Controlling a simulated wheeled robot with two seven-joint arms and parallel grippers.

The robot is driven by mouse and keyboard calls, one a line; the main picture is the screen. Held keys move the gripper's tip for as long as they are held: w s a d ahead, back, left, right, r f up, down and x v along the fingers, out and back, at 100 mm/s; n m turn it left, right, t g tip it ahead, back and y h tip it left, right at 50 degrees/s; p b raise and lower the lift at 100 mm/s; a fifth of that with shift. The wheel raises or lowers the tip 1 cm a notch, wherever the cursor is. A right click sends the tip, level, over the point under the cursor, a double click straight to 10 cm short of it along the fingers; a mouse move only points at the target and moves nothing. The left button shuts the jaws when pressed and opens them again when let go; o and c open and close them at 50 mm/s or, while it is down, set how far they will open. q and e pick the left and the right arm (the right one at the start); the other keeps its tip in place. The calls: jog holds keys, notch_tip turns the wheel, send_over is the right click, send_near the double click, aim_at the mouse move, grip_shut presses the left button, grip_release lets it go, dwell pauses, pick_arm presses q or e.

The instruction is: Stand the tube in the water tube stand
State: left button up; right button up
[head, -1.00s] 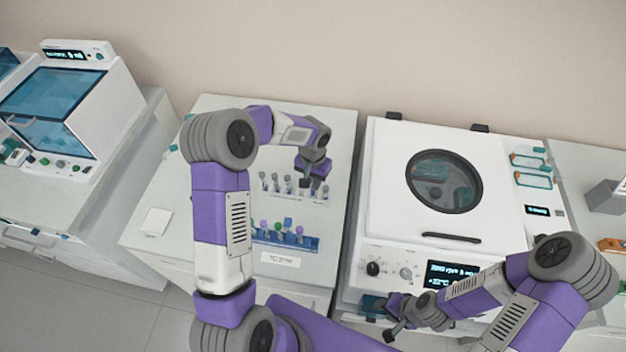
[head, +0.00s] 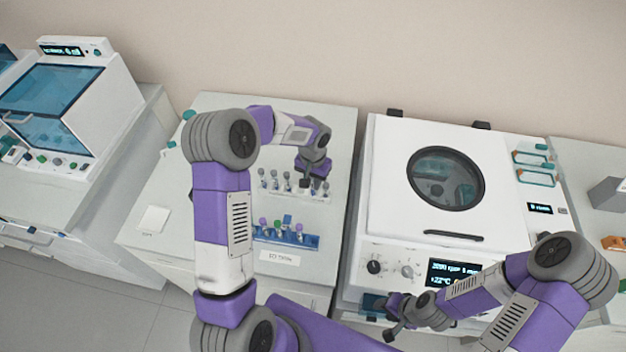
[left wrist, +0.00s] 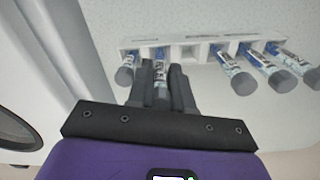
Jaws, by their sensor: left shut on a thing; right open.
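The white tube stand (head: 296,194) holds several grey-capped tubes at the back of the middle bench; it also shows in the left wrist view (left wrist: 205,56). My left gripper (head: 304,184) is over its right part. In the left wrist view my left gripper (left wrist: 161,80) is shut on an upright tube (left wrist: 160,54) with a blue band, in line with the row. One tube (left wrist: 125,75) is to its left, an empty slot just to its right, and more tubes beyond. I cannot tell whether the held tube's bottom is seated. My right gripper (head: 390,334) is open and empty before the centrifuge.
A blue rack (head: 300,239) with several coloured-cap tubes stands in front of the white stand, above a white label card (head: 283,256). The centrifuge (head: 385,215), lid closed, is to the right. Neighbouring tubes stand close to my left fingers. A white pad (head: 154,219) lies front left.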

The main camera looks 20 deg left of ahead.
pick_arm(q)
jog(key=o, duration=0.9)
notch_tip(320, 180, up, 8)
jog(key=shift+f, duration=0.2)
dwell(0.9)
